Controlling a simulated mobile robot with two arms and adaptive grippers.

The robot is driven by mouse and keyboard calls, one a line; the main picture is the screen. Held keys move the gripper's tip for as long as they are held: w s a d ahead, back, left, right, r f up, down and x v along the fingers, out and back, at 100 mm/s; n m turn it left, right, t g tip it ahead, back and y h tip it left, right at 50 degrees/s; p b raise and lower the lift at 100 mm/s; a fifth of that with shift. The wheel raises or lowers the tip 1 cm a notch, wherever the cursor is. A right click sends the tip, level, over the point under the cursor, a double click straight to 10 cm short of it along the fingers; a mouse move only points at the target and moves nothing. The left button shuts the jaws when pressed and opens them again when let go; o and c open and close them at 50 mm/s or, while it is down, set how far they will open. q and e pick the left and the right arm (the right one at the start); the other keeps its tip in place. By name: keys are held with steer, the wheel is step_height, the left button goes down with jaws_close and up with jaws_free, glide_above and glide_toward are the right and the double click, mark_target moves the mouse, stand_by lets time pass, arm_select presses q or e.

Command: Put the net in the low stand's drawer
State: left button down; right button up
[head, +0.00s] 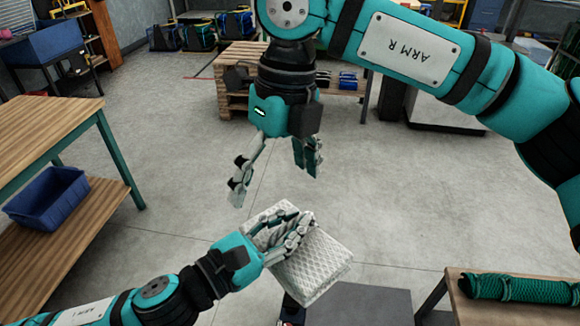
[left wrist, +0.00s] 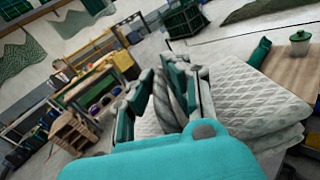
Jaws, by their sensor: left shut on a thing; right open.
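The net (head: 315,265) is a pale grey-white folded bundle with a diamond mesh pattern. My left gripper (head: 290,228) is shut on its upper side and holds it, tilted, low in front of me. In the left wrist view the net (left wrist: 262,95) spreads on both sides of the left fingers (left wrist: 180,85), with a thick twisted part between them. My right gripper (head: 275,187) is open and empty, pointing down just above the net and left gripper. I cannot make out the low stand's drawer for certain in either view.
A wooden bench (head: 40,125) stands at left, with a blue bin (head: 47,200) on its lower shelf. A green rolled net (head: 515,288) lies on a wooden top at lower right. A dark grey flat surface (head: 365,306) is below the net. The middle floor is clear.

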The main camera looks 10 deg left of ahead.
mark_target(289, 225)
steer(key=shift+t+h, duration=0.7)
steer(key=f, duration=0.3)
steer(key=d+f, duration=0.1)
steer(key=f, duration=0.3)
steer(key=d+f, duration=0.1)
steer(key=f, duration=0.3)
steer(key=shift+w, duration=0.35)
steer(key=c, duration=1.3)
arm_select(q)
steer(key=c, duration=1.3)
jaws_free()
arm_select(e)
steer(key=shift+c, duration=0.5)
arm_select(q)
steer(key=shift+o, duration=0.2)
steer(key=shift+d, duration=0.1)
arm_select(e)
steer(key=shift+a, duration=0.1)
arm_select(q)
steer(key=shift+s, duration=0.1)
